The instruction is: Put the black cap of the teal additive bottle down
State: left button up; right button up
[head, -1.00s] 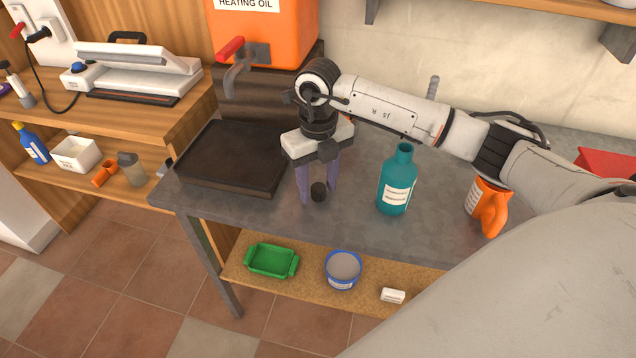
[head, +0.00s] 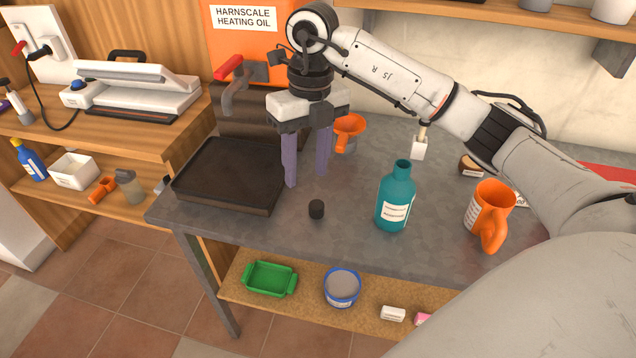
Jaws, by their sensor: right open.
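The black cap (head: 316,209) stands on the grey metal table (head: 270,228), left of the teal additive bottle (head: 396,200). The bottle stands upright with its neck uncapped and a white label on its front. My right gripper (head: 306,182) is open and empty, its two purple fingers apart and pointing down. It is above and behind the cap, clear of it. My left gripper is not in view.
A dark tray (head: 228,205) lies left of the cap, below the orange heating oil tank (head: 240,45). An orange jug (head: 490,210) stands right of the bottle. The table around the cap is clear.

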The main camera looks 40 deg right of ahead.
jog(key=s+a+f+n+g+y, duration=0.1)
jog(key=s+a+f+y, duration=0.15)
jog(key=a, duration=0.45)
jog(key=s+a+f+y, duration=0.1)
jog(key=s+a+y, duration=0.1)
jog(key=a+y, duration=0.35)
jog(key=s+a+f+n+g+y, duration=0.1)
jog(key=s+a, duration=0.1)
jog(key=a, duration=0.7)
jog(key=w+a+r+m+t+y, duration=0.1)
jog(key=a+r+m+t+y, duration=0.55)
jog(key=m+y, duration=0.3)
jog(key=w+d+f+m+t+h, duration=0.3)
jog(key=d+f+m+t+h, duration=0.95)
jog(key=m, duration=0.55)
jog(key=s+d+f+m+g+h, duration=0.2)
jog(key=s+f+m+g, duration=0.2)
jog(key=s+f, duration=0.5)
jog(key=s+d+f+m+g+h, duration=0.2)
jog(key=s+f+m+g, duration=0.2)
jog(key=s+f, duration=0.4)
notch_tip(320, 180, down, 5)
jog(key=shift+s+r+g, duration=0.1)
jog(key=shift+s+g, duration=0.2)
jog(key=shift+s, duration=0.05)
